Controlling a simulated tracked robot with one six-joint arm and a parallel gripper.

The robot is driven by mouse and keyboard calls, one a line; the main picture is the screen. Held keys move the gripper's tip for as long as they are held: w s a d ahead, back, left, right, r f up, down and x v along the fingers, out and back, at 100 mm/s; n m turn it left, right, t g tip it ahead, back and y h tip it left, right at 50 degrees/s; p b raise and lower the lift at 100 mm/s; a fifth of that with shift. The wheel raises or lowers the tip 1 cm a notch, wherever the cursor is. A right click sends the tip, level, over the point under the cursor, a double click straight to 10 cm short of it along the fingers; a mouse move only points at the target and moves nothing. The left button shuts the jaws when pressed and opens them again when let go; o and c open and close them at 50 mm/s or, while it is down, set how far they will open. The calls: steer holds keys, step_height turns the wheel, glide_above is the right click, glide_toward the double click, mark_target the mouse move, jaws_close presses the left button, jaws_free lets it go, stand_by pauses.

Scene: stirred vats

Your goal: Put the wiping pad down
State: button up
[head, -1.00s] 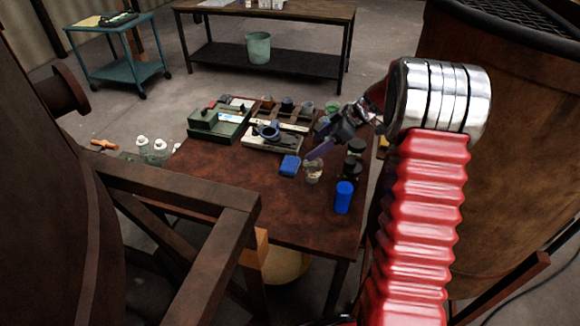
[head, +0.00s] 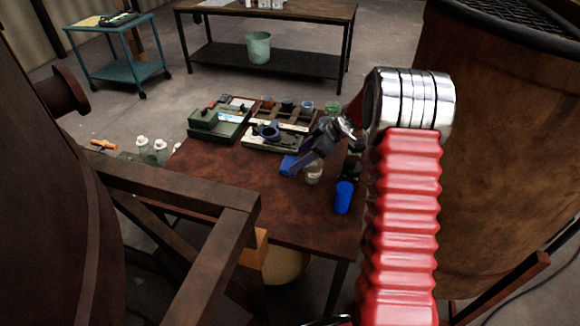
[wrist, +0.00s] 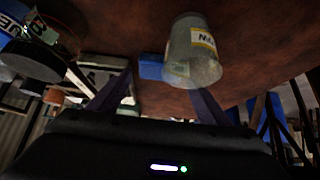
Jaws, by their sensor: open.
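The wiping pad, a small blue block (head: 287,163), lies on the brown table (head: 225,190), left of a clear jar. My gripper (head: 296,171) is low over the table at the pad and partly covers it in the head view. In the wrist view the pad (wrist: 150,67) shows beyond the spread fingers (wrist: 160,92), partly behind the jar. The fingers are apart with nothing between them. I cannot tell whether a finger touches the pad.
Dark jars (head: 352,160) line the right edge. A green case (head: 217,122) and a grey device (head: 273,136) lie behind. The front left tabletop is clear.

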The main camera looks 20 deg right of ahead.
mark_target(291, 163)
steer(key=shift+x, duration=2.4)
steer(key=shift+a, duration=0.1)
steer(key=shift+c, duration=0.3)
steer(key=c, duration=0.7)
step_height(291, 163, up, 10)
steer(key=shift+r, duration=0.1)
